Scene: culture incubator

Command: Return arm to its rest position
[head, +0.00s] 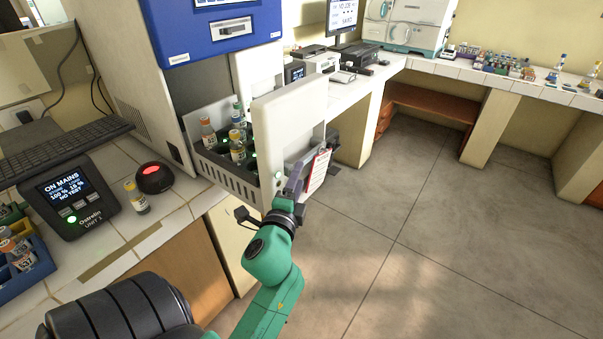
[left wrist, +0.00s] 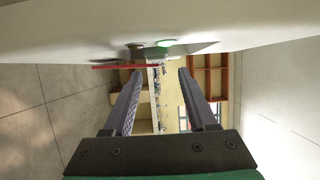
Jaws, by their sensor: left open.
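My left arm (head: 270,262), green with a dark wrist, reaches up from the bottom of the head view. Its gripper (head: 297,180) is beside the outer face of the incubator's white open door (head: 288,112). In the left wrist view the gripper (left wrist: 160,74) has its two dark fingers well apart with nothing between them. A large pale surface and a green light (left wrist: 167,43) lie close beyond the fingertips there. The fingers partly overlap the door in the head view, so I cannot tell whether they touch it. My right gripper does not show.
The incubator (head: 170,90) holds a pulled-out grey rack (head: 228,178) with several vials. A vial (head: 136,198), a black dome with a red light (head: 154,177) and a power unit (head: 70,197) stand on the left bench. The floor (head: 430,240) at right is clear.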

